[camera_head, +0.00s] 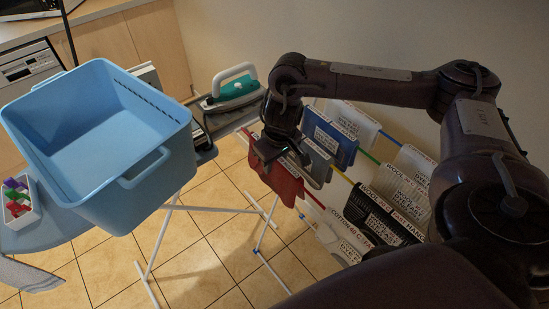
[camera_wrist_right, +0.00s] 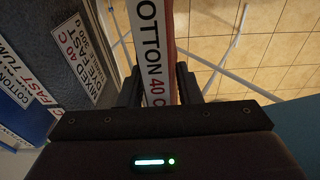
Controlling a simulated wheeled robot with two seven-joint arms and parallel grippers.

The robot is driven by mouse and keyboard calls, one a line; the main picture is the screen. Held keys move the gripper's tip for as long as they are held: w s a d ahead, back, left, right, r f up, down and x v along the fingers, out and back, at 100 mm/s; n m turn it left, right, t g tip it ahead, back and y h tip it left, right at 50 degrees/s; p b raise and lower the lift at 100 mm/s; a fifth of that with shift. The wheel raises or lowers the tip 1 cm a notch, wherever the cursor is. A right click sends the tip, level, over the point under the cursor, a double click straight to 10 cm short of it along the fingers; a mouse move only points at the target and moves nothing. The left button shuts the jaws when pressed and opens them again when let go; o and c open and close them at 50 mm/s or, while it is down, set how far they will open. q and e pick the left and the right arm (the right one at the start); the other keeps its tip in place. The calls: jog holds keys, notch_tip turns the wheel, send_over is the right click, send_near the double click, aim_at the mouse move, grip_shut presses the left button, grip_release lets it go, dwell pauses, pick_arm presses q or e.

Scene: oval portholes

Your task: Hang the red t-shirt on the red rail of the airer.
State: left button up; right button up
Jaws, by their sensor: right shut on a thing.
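The red t-shirt (camera_head: 278,184) hangs down below my right gripper (camera_head: 268,152), left of the garments on the airer. In the right wrist view, the gripper (camera_wrist_right: 184,84) is shut on the red t-shirt (camera_wrist_right: 181,25), whose white label (camera_wrist_right: 153,55) reads "COTTON 40 C". The red rail (camera_head: 314,200) shows as a short stretch just right of the shirt. I cannot tell whether the shirt touches or lies over it. The gripper and other garments hide the rest of that rail. My left gripper is not in view.
Other rails hold a grey garment (camera_head: 318,162), a blue garment (camera_head: 331,140), a white garment (camera_head: 352,122) and a black striped garment (camera_head: 376,216). A blue basket (camera_head: 105,150) and an iron (camera_head: 236,88) stand on the ironing board (camera_head: 70,238) at left.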

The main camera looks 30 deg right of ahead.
jog(key=shift+f, duration=0.3)
jog(key=o, duration=1.1)
jog(key=r, duration=0.2)
jog(key=shift+s+r, duration=0.2)
jog(key=shift+r, duration=0.2)
jog(key=r, duration=0.1)
jog(key=r+p, duration=0.1)
jog(key=r, duration=0.1)
jog(key=s+r+p, duration=0.1)
jog(key=r, duration=0.1)
jog(key=shift+f, duration=0.1)
